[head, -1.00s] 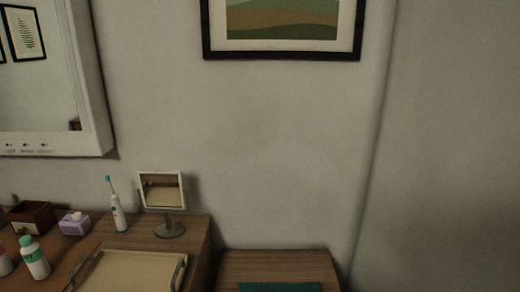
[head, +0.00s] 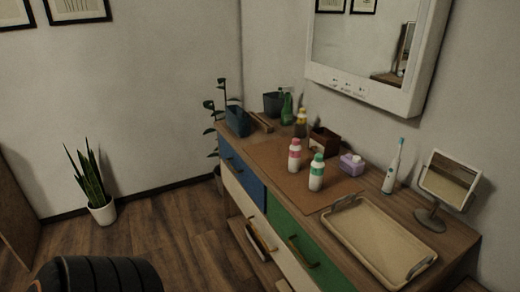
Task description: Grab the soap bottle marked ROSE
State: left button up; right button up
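A white bottle with a pink-red cap and label band (head: 294,156) stands upright on a brown mat (head: 268,157) on the dresser top. A similar white bottle with a green cap and band (head: 317,173) stands just in front and to the right of it. The lettering on both is too small to read, so I cannot confirm which is marked ROSE. Behind them stand a bottle with a yellow upper part (head: 301,123) and a green bottle (head: 287,108). Neither of my grippers is in view.
The dresser (head: 455,238) also holds a tan tray (head: 372,240), a stand mirror (head: 447,182), an electric toothbrush (head: 392,168), a purple box (head: 352,164), a brown box (head: 324,141) and dark bins (head: 239,121). A potted plant (head: 102,211) stands on open wooden floor (head: 185,250).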

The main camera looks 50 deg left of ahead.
aim_at(295, 150)
jog(key=u, duration=1.4)
jog(key=i+j, duration=0.45)
jog(key=i+j+z, duration=0.1)
jog(key=i+j, duration=0.4)
jog(key=j, duration=0.2)
